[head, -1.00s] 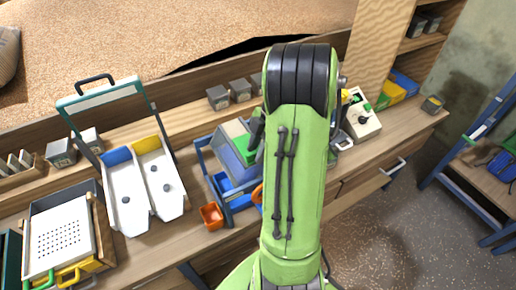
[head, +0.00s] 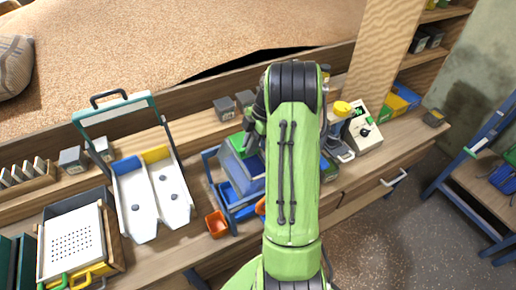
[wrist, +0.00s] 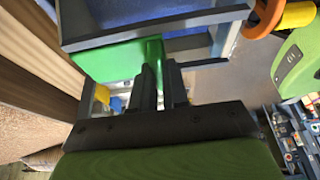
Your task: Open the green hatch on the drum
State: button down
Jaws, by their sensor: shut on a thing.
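The drum (head: 240,169) is a blue-grey body in a blue frame on the bench, left of my arm in the head view. The green hatch (head: 236,144) shows at its upper side. In the wrist view the green hatch (wrist: 108,63) is a bright green box-like piece beside the blue-grey frame. My gripper (wrist: 161,72) has its two dark fingers close together at the right edge of the hatch, shut on a green part of it. The grip itself is partly hidden by the fingers. In the head view my arm hides most of the gripper.
An orange ring (wrist: 264,18) with a yellow knob (wrist: 297,15) is close to the right. White twin chutes (head: 152,196) stand left of the drum, with an orange bin (head: 216,224) between. A control box (head: 365,128) stands right of my arm.

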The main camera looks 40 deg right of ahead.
jog(key=shift+w+d+f, duration=0.1)
jog(key=shift+w, duration=0.15)
jog(key=c, duration=1.1)
grip_release()
jog(key=p+v, duration=0.5)
jog(key=v, duration=1)
jog(key=shift+s+d+r, duration=0.1)
jog(key=shift+d+r, duration=0.1)
jog(key=shift+r, duration=0.1)
